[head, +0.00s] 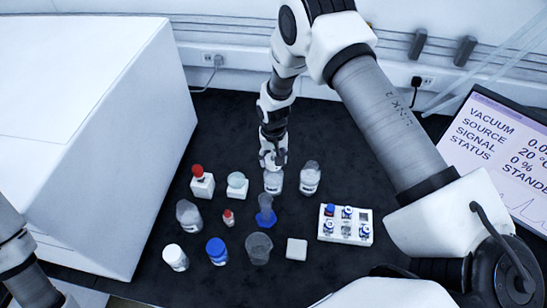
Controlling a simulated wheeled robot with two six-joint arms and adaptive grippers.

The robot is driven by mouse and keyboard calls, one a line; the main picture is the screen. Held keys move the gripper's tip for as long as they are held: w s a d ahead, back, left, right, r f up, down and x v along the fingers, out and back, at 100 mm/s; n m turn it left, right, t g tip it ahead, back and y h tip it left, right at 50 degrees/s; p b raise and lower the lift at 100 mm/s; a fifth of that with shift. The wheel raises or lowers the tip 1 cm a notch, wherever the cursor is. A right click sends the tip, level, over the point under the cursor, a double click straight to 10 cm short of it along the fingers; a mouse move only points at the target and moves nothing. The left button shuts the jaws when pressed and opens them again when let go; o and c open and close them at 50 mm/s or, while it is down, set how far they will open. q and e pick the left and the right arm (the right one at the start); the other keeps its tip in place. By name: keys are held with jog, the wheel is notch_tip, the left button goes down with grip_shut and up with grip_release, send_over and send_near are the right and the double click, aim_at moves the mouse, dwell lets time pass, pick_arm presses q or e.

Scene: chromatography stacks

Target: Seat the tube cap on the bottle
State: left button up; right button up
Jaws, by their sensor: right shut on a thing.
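My right gripper (272,163) points down at the mouth of a clear bottle with a pale label (273,183). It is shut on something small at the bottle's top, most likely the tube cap. That thing is mostly hidden by the fingers, so I cannot tell whether it is seated. The bottle stands upright on the black mat. My left arm shows only at the lower left edge, with its gripper outside the picture.
A similar bottle (310,178) stands close on the right. White blocks carry a red cap (197,170) and a pale green piece (236,180). A blue flask (265,212), a beaker (258,249) and a vial rack (364,236) stand nearer. A large white case (85,130) fills the left.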

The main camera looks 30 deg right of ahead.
jog(key=shift+s+r, duration=0.15)
jog(key=shift+f+b, duration=0.55)
jog(key=shift+f, duration=0.55)
jog(key=shift+f+b, duration=0.1)
jog(key=shift+b, duration=0.25)
jog(key=shift+f, duration=0.3)
jog(key=o, duration=1.3)
jog(key=shift+c, duration=0.2)
